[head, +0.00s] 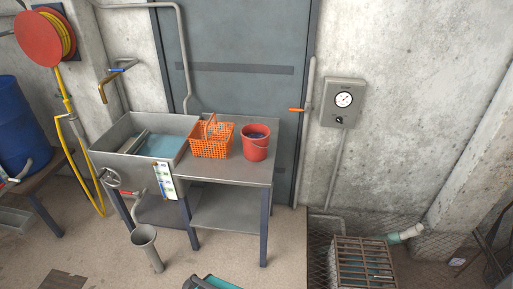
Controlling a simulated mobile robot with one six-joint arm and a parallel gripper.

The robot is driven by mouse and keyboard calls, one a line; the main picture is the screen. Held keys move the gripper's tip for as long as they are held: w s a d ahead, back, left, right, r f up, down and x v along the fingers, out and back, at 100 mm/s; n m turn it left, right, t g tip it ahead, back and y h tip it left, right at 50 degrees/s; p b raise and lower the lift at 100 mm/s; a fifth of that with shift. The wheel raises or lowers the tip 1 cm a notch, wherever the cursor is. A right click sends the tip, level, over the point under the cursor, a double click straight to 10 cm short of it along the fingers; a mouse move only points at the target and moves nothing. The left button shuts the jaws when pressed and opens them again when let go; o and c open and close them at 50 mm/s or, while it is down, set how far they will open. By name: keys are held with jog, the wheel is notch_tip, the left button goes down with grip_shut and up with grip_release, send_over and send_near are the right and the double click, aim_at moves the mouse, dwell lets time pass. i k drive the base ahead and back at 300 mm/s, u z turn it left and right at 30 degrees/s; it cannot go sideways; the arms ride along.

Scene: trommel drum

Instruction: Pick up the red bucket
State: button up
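The red bucket (256,144) stands upright on the flat metal top (231,170) of a sink table. Something dark blue shows inside its mouth, too small to make out. I cannot make out my gripper in this view.
A sink basin (117,142) with bluish water is left of the basket. A lower shelf (223,213) is under the top. A grey funnel pipe (146,246) stands in front. A slatted crate (361,265) is at lower right. A teal and dark object (212,283) is cut off at the bottom edge.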

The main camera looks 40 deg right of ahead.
aim_at(255, 136)
jog(key=i, duration=0.9)
jog(key=u, duration=0.05)
